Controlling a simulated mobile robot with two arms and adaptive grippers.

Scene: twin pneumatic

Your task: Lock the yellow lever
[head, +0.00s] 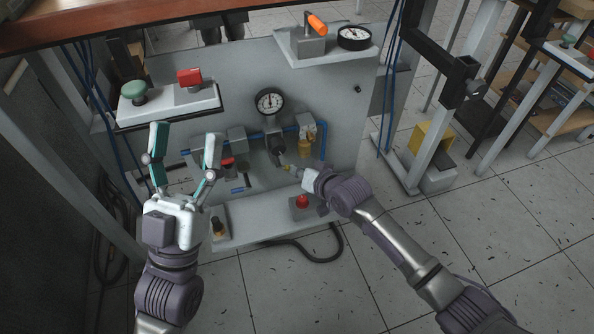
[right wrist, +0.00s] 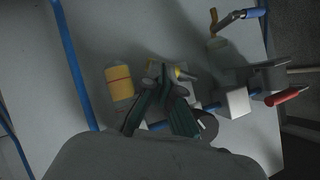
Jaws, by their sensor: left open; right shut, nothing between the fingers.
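A small yellow piece, which looks like the yellow lever (head: 282,158), shows on the grey panel below the gauge, at the tip of my right gripper (head: 288,169). In the right wrist view, a yellow bit (right wrist: 182,73) shows just beside the fingertips of the right gripper (right wrist: 163,82). The fingers are shut with nothing between them and partly cover the fitting behind. I cannot tell whether they touch the lever. My left gripper (head: 185,138) is open and empty, fingers up, in front of the panel's left side.
A red-handled valve (head: 228,161) is to the left. A shelf with a green button (head: 133,90) and a lower shelf with a red button (head: 302,202) jut out.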

